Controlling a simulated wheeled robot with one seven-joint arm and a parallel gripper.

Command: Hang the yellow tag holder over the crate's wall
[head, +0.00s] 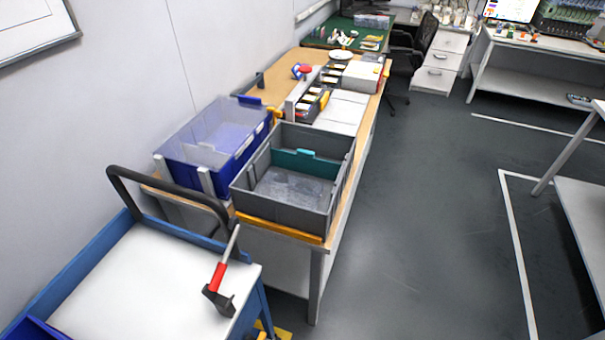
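A grey crate (335,176) stands open on the near end of the wooden bench. A teal piece (292,161) with a raised tab lies against the inside of its far wall. My gripper is not in view.
The blue crate (230,148) stands left of the grey one, close to the wall. Dark bins (313,105) and a white box (361,77) are farther back. A cart (135,285) with a black handle and a red-and-black tool (217,282) is in front. Right of the bench, the floor (420,200) is clear.

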